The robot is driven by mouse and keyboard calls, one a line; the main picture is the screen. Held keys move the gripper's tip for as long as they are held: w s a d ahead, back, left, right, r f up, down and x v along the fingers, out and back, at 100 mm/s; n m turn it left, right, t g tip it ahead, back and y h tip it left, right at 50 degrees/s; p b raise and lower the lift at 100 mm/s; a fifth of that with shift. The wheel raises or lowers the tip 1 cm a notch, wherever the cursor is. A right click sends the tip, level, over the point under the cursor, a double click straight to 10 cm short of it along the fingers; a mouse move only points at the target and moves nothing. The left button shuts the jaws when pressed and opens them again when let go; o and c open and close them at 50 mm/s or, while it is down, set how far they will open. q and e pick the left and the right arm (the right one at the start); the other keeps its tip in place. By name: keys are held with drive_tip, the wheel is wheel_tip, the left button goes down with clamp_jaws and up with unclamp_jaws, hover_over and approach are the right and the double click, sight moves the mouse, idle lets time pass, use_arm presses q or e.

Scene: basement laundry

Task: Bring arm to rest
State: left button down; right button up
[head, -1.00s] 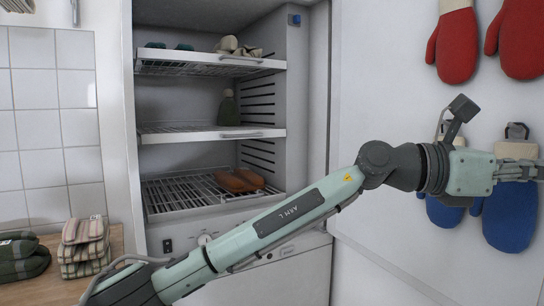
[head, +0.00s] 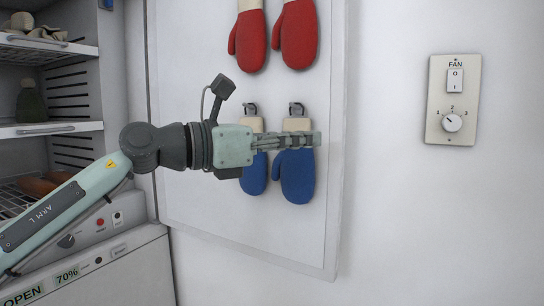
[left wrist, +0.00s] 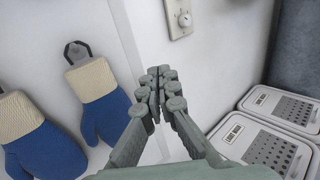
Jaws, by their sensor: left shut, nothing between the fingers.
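My left arm comes in from the left in the head view and stretches across to the right. A blue mitten (head: 297,175) hangs just behind the fingers in the head view; I cannot tell the gap. My right gripper is not in view.
A white board (head: 210,215) holds red mittens (head: 298,35) above the blue ones. A fan switch plate (head: 453,100) is on the wall at right. The open drying cabinet (head: 75,130) stands at left. Lidded white bins (left wrist: 265,148) show in the left wrist view.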

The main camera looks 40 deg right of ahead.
use_arm(q)
drive_tip(key=s+a+b, duration=0.1)
drive_tip(key=s+a, duration=0.2)
drive_tip(key=a, duration=0.5)
drive_tip(key=shift+s, duration=0.25)
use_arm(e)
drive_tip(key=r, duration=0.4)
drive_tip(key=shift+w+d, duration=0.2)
use_arm(q)
drive_tip(key=shift+a, duration=0.1)
